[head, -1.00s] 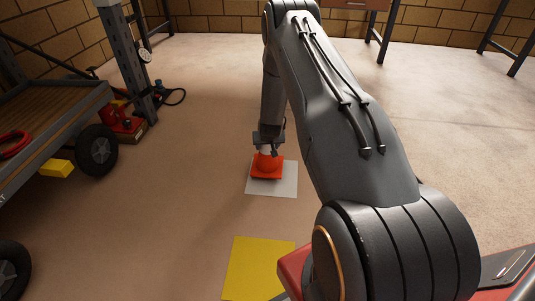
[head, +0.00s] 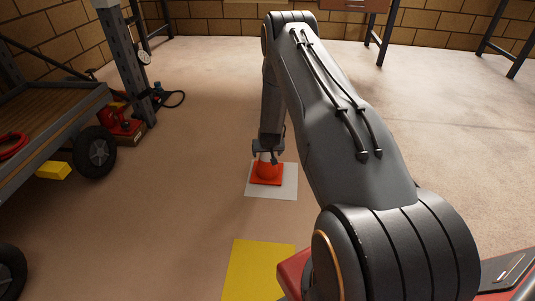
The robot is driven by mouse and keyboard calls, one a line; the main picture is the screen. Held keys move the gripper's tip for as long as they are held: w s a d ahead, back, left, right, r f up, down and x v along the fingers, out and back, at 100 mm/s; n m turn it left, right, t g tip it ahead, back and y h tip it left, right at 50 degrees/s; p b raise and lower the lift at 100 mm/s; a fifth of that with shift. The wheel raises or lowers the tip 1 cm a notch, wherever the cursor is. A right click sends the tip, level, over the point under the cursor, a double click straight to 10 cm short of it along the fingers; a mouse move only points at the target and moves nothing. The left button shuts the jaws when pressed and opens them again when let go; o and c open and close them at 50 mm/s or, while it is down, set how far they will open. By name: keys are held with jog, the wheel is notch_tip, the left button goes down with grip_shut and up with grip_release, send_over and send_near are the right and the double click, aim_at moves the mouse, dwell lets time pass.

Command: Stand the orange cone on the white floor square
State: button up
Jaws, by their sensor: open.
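The orange cone (head: 267,174) stands upright with its square base on the white floor square (head: 289,189), towards the square's left and far part. A pale band shows near the cone's top. My gripper (head: 267,158) is open at the top of the cone, with its fingers pointing down on either side of the tip. I cannot tell whether a finger touches the cone. The far edge of the white square is partly hidden behind the cone and gripper.
A yellow floor square (head: 258,270) lies nearer to me. A wheeled cart (head: 60,125) stands at left, with a yellow block (head: 53,171) near its wheel. A red machine (head: 122,125) sits by a grey post (head: 127,70). Floor around the white square is clear.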

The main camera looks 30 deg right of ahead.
jog(key=p+v, duration=0.5)
jog(key=v, duration=0.7)
jog(key=a+r+n+y, duration=0.2)
jog(key=a+r, duration=1)
jog(key=a, duration=0.3)
jog(key=s+a+r+n+g+y, duration=0.1)
jog(key=s+a+r+n, duration=0.1)
jog(key=s+a+r, duration=0.45)
jog(key=s+a+r+n+g+y, duration=0.1)
jog(key=s+a+r, duration=0.3)
jog(key=a+r, duration=0.45)
jog(key=s+a+r+n+g, duration=0.1)
jog(key=s+a+r+n, duration=0.1)
jog(key=s+a+r, duration=0.45)
jog(key=s+a+r+n+g, duration=0.1)
jog(key=s+a, duration=0.3)
jog(key=s, duration=0.6)
jog(key=s+r+n+g, duration=0.2)
jog(key=s+r, duration=0.1)
jog(key=s, duration=1.3)
jog(key=shift+s+a+r+n, duration=0.15)
jog(key=shift+s+r+n, duration=0.1)
jog(key=shift+r+n, duration=0.1)
